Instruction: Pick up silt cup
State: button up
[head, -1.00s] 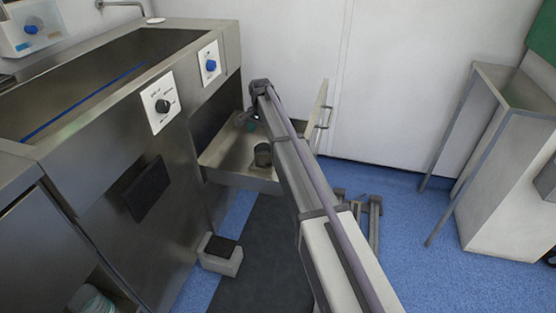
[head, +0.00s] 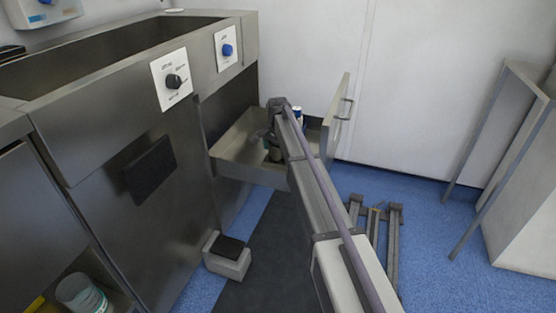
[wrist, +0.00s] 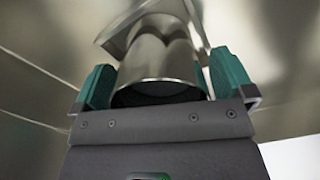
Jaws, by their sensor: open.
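The silt cup appears as a shiny metal cylinder (wrist: 160,58) in the wrist view, with a dark opening facing the camera. My gripper (wrist: 163,80) is open, with one green-padded finger on each side of the cup. I cannot tell whether either pad touches it. In the head view, the cup (head: 275,155) stands in the pulled-out metal drawer (head: 235,158), partly covered by my arm. My gripper (head: 266,136) is right at it, small and partly hidden.
The drawer's raised front panel (head: 338,115) with a handle stands right of my arm. A blue and white can (head: 297,115) shows behind my arm. The steel sink cabinet (head: 110,130) is on the left. A pedal block (head: 227,264) sits on the floor.

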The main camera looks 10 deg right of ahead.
jog(key=shift+r, duration=0.1)
jog(key=c, duration=1)
notch_tip(320, 180, up, 10)
jog(key=p, duration=1)
